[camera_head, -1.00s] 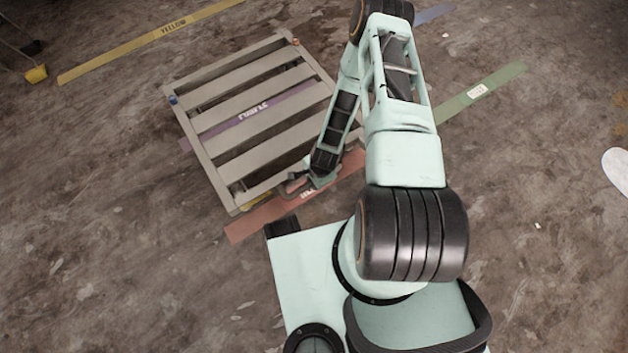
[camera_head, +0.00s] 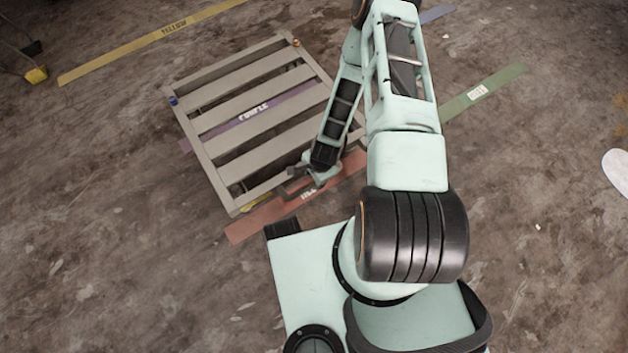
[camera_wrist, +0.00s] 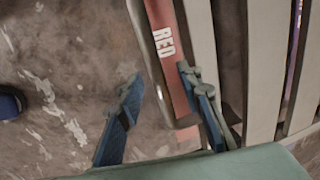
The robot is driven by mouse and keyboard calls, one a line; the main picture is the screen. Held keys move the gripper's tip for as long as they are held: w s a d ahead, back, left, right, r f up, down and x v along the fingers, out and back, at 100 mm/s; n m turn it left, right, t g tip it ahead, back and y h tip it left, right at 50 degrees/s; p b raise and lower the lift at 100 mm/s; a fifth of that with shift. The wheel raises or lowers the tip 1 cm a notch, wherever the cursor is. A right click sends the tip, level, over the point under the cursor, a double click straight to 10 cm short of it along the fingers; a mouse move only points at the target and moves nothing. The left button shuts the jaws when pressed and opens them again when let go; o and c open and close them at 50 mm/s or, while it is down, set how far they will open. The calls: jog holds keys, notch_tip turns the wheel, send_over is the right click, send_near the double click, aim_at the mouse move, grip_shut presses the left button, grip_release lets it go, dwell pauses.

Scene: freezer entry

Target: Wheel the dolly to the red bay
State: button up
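The dolly (camera_head: 231,109) is a low, beige slatted platform with small coloured corner marks, standing left of my arm. It covers part of the purple floor strip (camera_head: 258,112). The red bay strip (camera_head: 262,219), with a white label, runs along and partly under its near edge. My gripper (camera_head: 298,182) is low at that near edge. In the wrist view, its two blue-grey fingers (camera_wrist: 158,77) are apart, with a pale bar and the red strip showing between them. The dolly's slats (camera_wrist: 265,60) lie to the right. I cannot tell whether a finger touches the dolly.
A yellow strip (camera_head: 155,41) lies at the upper left, a green strip (camera_head: 480,92) to the right. A yellow-footed object (camera_head: 36,74) stands at the left edge, and a white shape (camera_head: 616,172) at the right edge. The stained floor left and right is otherwise clear.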

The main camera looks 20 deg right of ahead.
notch_tip(320, 180, up, 6)
jog(key=shift+r, duration=0.15)
dwell(0.7)
